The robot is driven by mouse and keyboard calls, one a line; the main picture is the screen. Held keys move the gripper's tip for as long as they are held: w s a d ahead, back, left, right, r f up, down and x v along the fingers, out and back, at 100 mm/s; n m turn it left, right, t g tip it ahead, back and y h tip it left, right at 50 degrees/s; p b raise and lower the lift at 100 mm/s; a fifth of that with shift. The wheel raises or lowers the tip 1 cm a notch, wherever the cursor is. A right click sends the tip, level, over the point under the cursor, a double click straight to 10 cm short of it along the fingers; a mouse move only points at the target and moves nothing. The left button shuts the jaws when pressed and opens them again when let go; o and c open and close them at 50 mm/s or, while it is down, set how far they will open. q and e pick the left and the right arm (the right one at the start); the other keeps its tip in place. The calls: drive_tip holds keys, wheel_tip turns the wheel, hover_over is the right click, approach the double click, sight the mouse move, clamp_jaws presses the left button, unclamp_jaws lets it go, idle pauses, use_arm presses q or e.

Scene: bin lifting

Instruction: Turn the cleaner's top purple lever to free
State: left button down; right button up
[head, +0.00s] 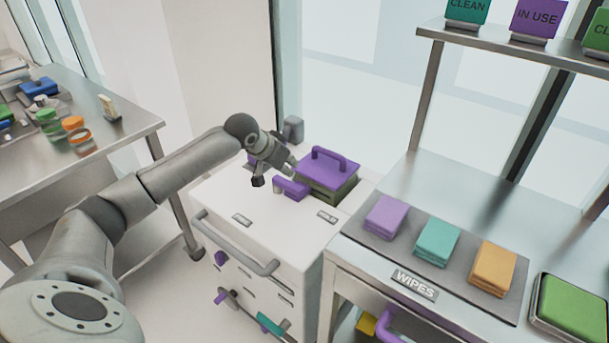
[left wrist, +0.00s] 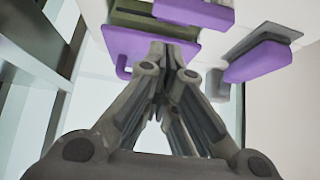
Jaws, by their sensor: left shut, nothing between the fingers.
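The cleaner is a white cabinet (head: 265,235) with a front handle bar. A purple lever (head: 291,188) lies on its top, just left of a purple-lidded olive box (head: 335,187). A purple piece in the upper part of the left wrist view (left wrist: 195,12) looks like this lever. My left gripper (head: 287,165) is over the cabinet's top, close behind the lever. In the left wrist view its fingers (left wrist: 158,47) are together and empty, in front of the purple lid (left wrist: 125,44). I cannot tell whether it touches the lever. My right gripper is not in view.
Another purple piece (head: 256,160) is partly hidden behind my left gripper. Purple and teal (head: 270,325) levers show on the cabinet's front. A steel table with wipes stacks (head: 437,240) stands right, under a shelf with signs. A cluttered table (head: 125,130) stands left.

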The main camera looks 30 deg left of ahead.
use_arm(q)
hover_over(287, 189)
drive_tip(key=w+d, duration=0.2)
drive_tip(key=d, duration=0.1)
wheel_tip(287, 189, down, 6)
drive_tip(key=shift+w+d+f, duration=0.15)
drive_tip(key=shift+x, duration=1.05)
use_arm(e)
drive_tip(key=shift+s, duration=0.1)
